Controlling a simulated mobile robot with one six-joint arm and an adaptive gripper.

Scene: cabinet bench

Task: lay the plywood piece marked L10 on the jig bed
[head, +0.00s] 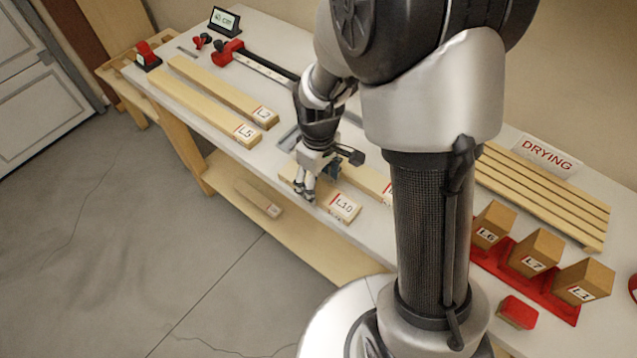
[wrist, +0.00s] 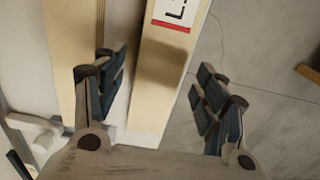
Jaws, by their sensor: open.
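The pale plywood piece L10 (head: 345,206) lies near the bench's front edge in the head view, its marked end toward the right. My gripper (head: 305,192) is over its left part, pointing down. In the wrist view, a plywood piece with a partly cut-off red-and-white label (wrist: 158,85) runs between my two spread fingers (wrist: 158,92). The fingers are open, one to each side of it; I cannot tell how far they reach down beside it. A second pale piece (head: 368,180) lies behind L10, partly hidden by my arm. I cannot make out the jig bed for certain.
Pieces L2 (head: 235,100) and L5 (head: 200,108) lie on the left of the bench, near a red-ended black rail (head: 268,70). A slatted drying rack (head: 545,195) and a red holder (head: 530,280) with upright L6, L7 and L1 are at right. Another piece lies on the lower shelf (head: 320,245).

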